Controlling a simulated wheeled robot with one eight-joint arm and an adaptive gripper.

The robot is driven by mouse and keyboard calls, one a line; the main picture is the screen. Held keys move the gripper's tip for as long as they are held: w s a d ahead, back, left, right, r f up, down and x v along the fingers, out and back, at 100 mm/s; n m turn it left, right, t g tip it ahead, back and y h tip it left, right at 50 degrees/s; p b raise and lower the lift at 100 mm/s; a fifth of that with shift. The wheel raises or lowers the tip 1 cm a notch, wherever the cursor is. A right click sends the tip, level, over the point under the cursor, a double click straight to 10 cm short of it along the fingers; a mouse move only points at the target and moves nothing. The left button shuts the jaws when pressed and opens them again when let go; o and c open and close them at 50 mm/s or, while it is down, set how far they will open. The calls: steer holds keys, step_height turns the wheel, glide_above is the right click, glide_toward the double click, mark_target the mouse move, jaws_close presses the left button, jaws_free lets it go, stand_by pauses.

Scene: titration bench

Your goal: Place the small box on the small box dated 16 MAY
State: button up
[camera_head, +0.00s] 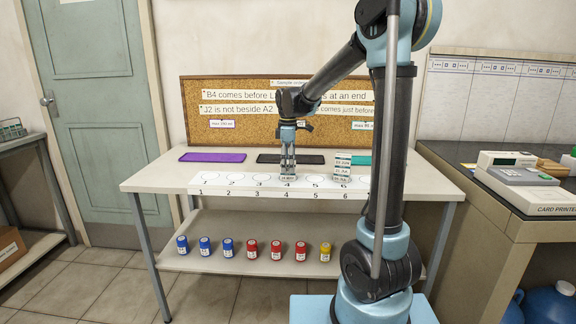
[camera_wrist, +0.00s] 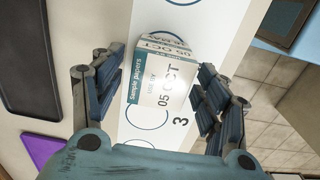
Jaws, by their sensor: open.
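A small white and teal box marked 05 OCT (camera_wrist: 162,82) lies between my gripper's fingers in the wrist view. A second strip of label below its far edge seems to read MAY (camera_wrist: 178,40), so it appears to rest on another box. In the head view a small box that seems to read 16 MAY (camera_head: 287,178) sits on the numbered white strip (camera_head: 235,183), at the spot between 3 and 5. My gripper (camera_head: 288,160) points down just above it. The fingers (camera_wrist: 152,100) are open on both sides of the 05 OCT box, with gaps visible.
A stack of several small boxes (camera_head: 342,165) stands right of my gripper. Purple (camera_head: 212,157) and black (camera_head: 270,158) mats lie behind the strip; a teal mat (camera_head: 362,160) is partly hidden. Spots 1 to 3 are clear. Coloured jars (camera_head: 252,249) stand on the lower shelf.

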step_height(320, 180, up, 12)
steer(key=f, duration=0.1)
steer(key=s+d+f+m, duration=0.1)
steer(key=s+d+m, duration=0.4)
steer(key=s+d, duration=0.4)
steer(key=s+d+f+m+t, duration=0.1)
steer(key=s+d+f+m, duration=0.5)
steer(key=s+f, duration=0.4)
steer(key=s+d+f+m+t, duration=0.1)
steer(key=s+d+f+m, duration=0.5)
steer(key=s+f, duration=0.4)
steer(key=s, duration=0.2)
steer(key=shift+s+d+f, duration=0.15)
steer(key=shift+s+d, duration=0.05)
steer(key=shift+s, duration=0.2)
